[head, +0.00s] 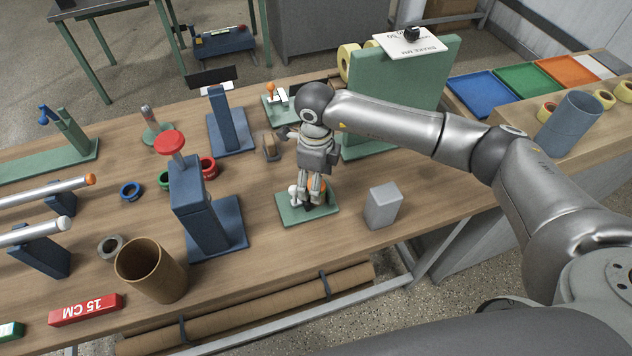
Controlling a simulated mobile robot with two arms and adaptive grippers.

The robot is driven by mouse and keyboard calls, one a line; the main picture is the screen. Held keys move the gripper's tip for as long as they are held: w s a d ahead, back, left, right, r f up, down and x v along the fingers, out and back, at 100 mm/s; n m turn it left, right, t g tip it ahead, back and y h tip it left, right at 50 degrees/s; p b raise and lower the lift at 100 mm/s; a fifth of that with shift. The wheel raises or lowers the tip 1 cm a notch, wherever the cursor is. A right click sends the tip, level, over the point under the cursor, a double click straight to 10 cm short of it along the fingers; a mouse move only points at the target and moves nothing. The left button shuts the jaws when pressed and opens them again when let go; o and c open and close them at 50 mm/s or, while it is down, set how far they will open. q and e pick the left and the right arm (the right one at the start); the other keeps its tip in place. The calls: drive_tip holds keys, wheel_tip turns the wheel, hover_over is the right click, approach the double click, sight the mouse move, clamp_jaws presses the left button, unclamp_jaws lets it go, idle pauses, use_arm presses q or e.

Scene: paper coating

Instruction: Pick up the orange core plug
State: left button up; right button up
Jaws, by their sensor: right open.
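An orange piece (318,184), which looks like the orange core plug, shows at my right gripper's fingers, above a small green plate (325,209). Most of it is hidden behind the fingers. My right gripper (308,200) points down over the plate, open, with its fingers around or in front of the orange piece. I cannot tell whether they touch it. A white rounded part (294,195) shows at the left of the fingers. My left gripper is not in view.
A grey block (383,205) stands close right of the plate. A blue stand with a red knob (170,142) and a cardboard tube (150,270) stand to the left. A tall green panel (400,95) rises behind. The wooden table's front edge is near.

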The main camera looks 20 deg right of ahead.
drive_tip(key=shift+f, duration=0.45)
drive_tip(key=shift+c, duration=0.2)
drive_tip(key=c, duration=0.8)
drive_tip(key=shift+r, duration=0.15)
